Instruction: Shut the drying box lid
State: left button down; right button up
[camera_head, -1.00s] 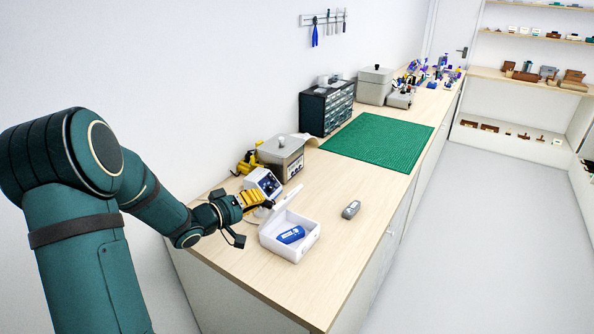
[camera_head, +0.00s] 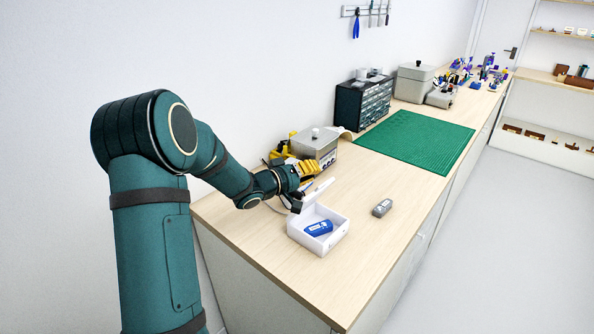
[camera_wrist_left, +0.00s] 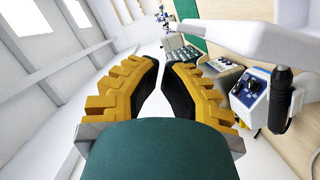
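The white drying box (camera_head: 332,241) stands near the front of the bench with its lid (camera_head: 321,190) raised at its back-left side. A blue earpiece-like item (camera_head: 318,228) lies inside. My left gripper (camera_head: 315,168) is above and behind the raised lid, its yellow ribbed fingers pointing away along the bench. In the left wrist view the fingertips (camera_wrist_left: 161,63) come nearly together with nothing between them. A white slab, seemingly the lid (camera_wrist_left: 245,40), passes close to the right of the fingers. I cannot tell whether they touch. My right gripper is not in view.
A grey item (camera_head: 382,208) lies right of the box. Behind the gripper is a grey metal container (camera_head: 318,146). A device with a blue panel (camera_wrist_left: 252,92) and a dark cylinder (camera_wrist_left: 281,100) are close by in the wrist view. A green mat (camera_head: 418,141) lies farther back.

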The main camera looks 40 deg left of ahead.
pick_arm(q)
jog(key=shift+s+d+f, duration=0.1)
jog(key=shift+d+f, duration=0.3)
jog(key=shift+d, duration=0.4)
